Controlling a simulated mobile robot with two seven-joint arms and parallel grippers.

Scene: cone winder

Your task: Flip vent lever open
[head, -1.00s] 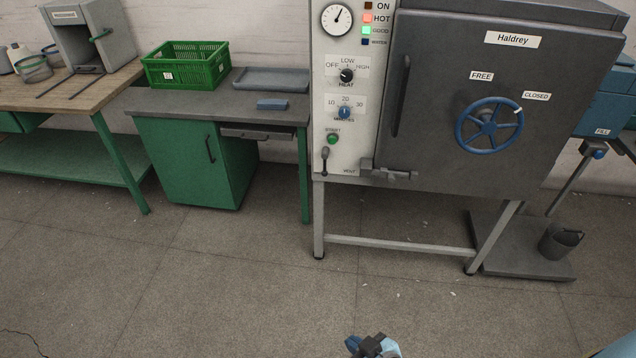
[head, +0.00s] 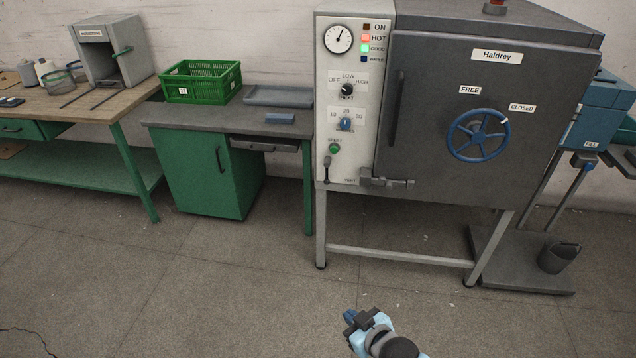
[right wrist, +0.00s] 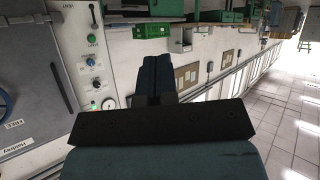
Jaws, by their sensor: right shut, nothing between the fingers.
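The vent lever (head: 326,168) is a small dark lever at the bottom of the light control panel (head: 352,110), left of the VENT label and below the green START button (head: 335,148). It points roughly up and down. In the right wrist view the lever (right wrist: 92,10) shows small at the top, with the picture turned. My right gripper (head: 350,317) is low in the head view, in front of the machine and well apart from the lever. Its blue fingers (right wrist: 155,75) are shut and empty. My left gripper is out of view.
The grey oven door (head: 440,110) has a blue handwheel (head: 479,135) and a latch (head: 386,182) near the lever. A grey bench (head: 225,118) with a green crate (head: 201,82) stands to the left. The floor (head: 250,275) in front is clear.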

